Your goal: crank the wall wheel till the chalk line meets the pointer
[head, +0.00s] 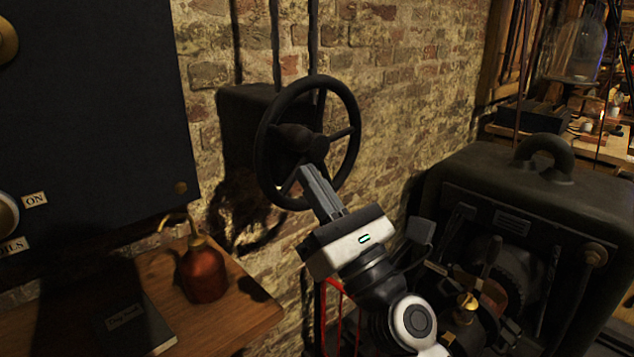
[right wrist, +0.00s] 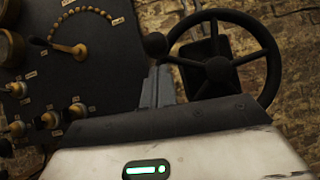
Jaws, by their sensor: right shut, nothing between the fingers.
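The dark spoked wall wheel (head: 348,105) stands out from the brick wall in the middle of the head view. It also shows in the right wrist view (right wrist: 218,70), with a dark round knob (right wrist: 155,43) at its left side. My right gripper (head: 308,172) is shut and empty. Its fingertips overlap the wheel's lower spokes in the head view; I cannot tell whether they touch. In the right wrist view the fingers (right wrist: 157,84) are just below the knob. I cannot make out the chalk line or the pointer. My left gripper is out of view.
A dark panel (head: 90,100) stands left. A wooden shelf (head: 235,315) below it holds a red oil can (head: 203,272) and a dark book (head: 135,322). A large dark machine (head: 450,180) with a top handle stands right. Brick wall lies behind the wheel.

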